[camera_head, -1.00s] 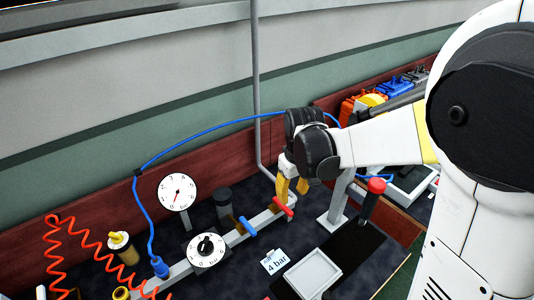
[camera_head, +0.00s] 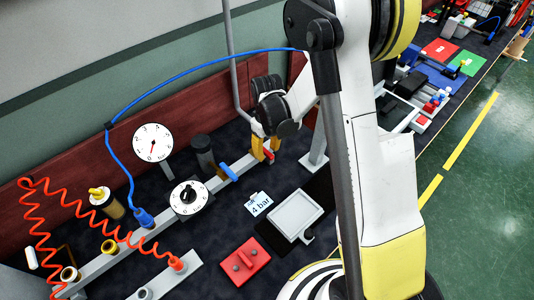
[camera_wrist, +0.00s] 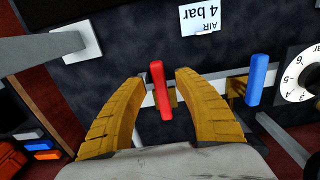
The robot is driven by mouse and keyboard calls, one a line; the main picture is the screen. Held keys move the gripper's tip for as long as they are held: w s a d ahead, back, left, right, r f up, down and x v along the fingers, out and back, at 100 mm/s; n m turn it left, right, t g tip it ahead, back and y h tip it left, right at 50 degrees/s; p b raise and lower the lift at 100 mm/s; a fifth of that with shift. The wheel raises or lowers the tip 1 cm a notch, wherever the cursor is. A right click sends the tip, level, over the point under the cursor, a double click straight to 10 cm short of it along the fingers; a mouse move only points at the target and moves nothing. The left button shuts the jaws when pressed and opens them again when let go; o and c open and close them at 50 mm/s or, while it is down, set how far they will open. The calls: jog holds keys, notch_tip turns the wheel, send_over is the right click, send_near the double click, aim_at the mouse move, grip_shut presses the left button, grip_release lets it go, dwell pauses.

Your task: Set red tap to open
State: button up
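The red tap (camera_wrist: 160,90) has a bar handle that lies across a grey rail (camera_wrist: 215,84). In the wrist view it stands between the two yellow fingers of my gripper (camera_wrist: 158,80), with a gap on each side. My gripper is open around the handle. In the head view the red tap (camera_head: 269,156) shows only partly beside the yellow fingers of my gripper (camera_head: 266,148). A blue tap (camera_wrist: 257,80) sits on the same rail, also crosswise, to the right in the wrist view.
A dial (camera_head: 189,197) and a gauge (camera_head: 153,142) stand beside the rail. A "4 bar" card (camera_head: 259,204) and a grey tray (camera_head: 296,214) lie near it. A blue hose (camera_head: 200,70) arches over the bench. A grey post (camera_head: 318,145) stands close to my gripper.

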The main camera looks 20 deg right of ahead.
jog(key=shift+f, duration=0.3)
grip_shut()
